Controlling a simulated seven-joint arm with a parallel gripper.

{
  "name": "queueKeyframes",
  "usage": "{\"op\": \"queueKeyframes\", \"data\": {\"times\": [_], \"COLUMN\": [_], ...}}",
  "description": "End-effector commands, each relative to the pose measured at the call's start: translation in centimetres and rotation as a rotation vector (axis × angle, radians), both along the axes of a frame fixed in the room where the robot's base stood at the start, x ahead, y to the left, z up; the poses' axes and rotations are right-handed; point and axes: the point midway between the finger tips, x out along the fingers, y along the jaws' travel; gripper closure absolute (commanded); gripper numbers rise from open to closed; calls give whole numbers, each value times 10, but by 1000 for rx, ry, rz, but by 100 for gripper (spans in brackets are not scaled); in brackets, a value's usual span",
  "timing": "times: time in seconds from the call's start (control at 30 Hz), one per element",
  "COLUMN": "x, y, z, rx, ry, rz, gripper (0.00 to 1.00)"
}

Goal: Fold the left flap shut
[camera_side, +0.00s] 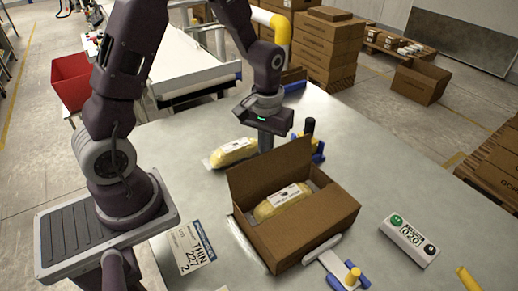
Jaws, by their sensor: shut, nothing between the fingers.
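An open brown cardboard box (310,228) sits on the grey table. A yellow wrapped pack with a white label (283,200) lies inside it. One flap (262,172) stands upright along the box's far left edge. No other raised flap is clear in this view. My gripper (266,148) points down just behind this flap, on its far side. It is shut and empty. Its fingertips are close to the flap's top edge and partly hidden; I cannot tell whether they touch it.
Another yellow pack (233,152) lies left of my gripper. A blue and black fixture (314,140) stands to its right. The right table is mostly clear.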

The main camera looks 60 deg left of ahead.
Motion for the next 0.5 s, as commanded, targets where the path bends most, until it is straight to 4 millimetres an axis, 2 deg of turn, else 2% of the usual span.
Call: {"op": "queueKeyframes", "data": {"times": [0.37,0.5], "x": [0,0], "y": [-5,-15], "z": [1,4], "rx": [0,0], "ry": [0,-2], "rz": [1,-1], "gripper": [100,100]}}
